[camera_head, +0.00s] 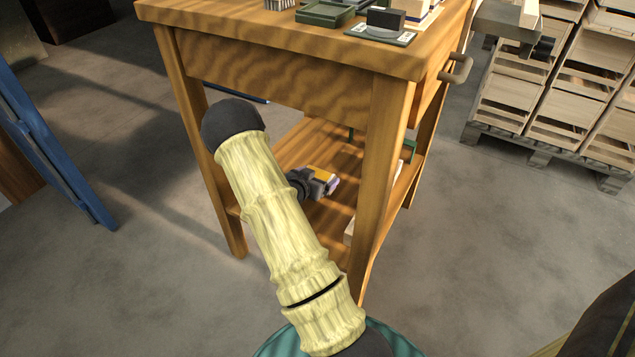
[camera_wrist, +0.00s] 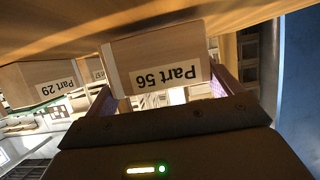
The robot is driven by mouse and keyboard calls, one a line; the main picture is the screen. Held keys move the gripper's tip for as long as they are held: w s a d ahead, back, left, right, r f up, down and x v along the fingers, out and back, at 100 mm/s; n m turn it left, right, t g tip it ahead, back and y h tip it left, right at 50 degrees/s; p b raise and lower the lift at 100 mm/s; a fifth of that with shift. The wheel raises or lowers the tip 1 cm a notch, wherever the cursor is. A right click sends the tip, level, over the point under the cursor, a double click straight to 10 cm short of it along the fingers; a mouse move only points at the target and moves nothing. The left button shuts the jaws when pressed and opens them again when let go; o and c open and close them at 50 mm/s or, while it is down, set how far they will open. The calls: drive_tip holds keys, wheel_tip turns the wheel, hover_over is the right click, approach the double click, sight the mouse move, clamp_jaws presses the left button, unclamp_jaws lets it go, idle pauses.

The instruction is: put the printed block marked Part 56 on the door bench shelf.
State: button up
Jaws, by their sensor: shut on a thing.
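The block marked Part 56 (camera_wrist: 158,52) is pale wood with a white label, and its print reads upside down in the wrist view. My gripper (camera_wrist: 170,88) is shut on it, with a finger at each side. In the head view my gripper (camera_head: 326,184) reaches under the bench top, over the lower shelf (camera_head: 305,147) of the wooden bench. The block is too small there to make out surely. The shelf surface fills the top of the wrist view, close to the block; I cannot tell whether they touch.
A block marked Part 29 (camera_wrist: 42,84) stands beside the held block, with another partly hidden behind. Pale pieces (camera_head: 349,232) lie at the shelf's right side. Bench legs (camera_head: 383,165) flank the opening. Trays (camera_head: 325,13) lie on top. A blue frame (camera_head: 45,150) stands left; stacked crates (camera_head: 555,100) stand right.

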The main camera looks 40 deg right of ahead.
drive_tip(key=shift+f, duration=0.35)
drive_tip(key=shift+f, duration=0.15)
drive_tip(key=o, duration=0.8)
drive_tip(key=shift+c, duration=0.2)
